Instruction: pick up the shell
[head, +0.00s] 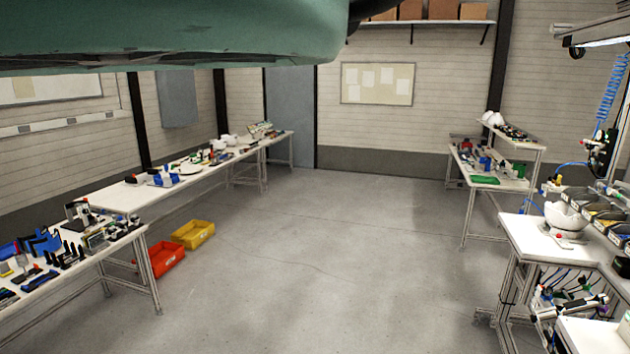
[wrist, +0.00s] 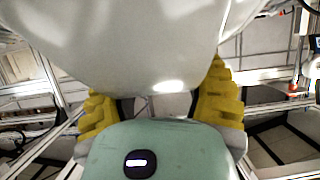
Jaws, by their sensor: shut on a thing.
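In the wrist view a large smooth white shell (wrist: 140,45) fills the top middle, close to the camera. My gripper (wrist: 158,100) has its yellow ribbed fingers on either side of the shell and is shut on it. The exact contact spots are hidden behind the shell. Neither the gripper nor the held shell shows in the head view. Another white shell (head: 566,215) sits on a small fixture on the right workbench in the head view.
A long left table (head: 127,200) carries tools and parts. A red bin (head: 158,257) and a yellow bin (head: 193,234) stand on the floor beside it. The right workbench (head: 530,242) has a parts rack. The grey floor (head: 330,250) between is clear.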

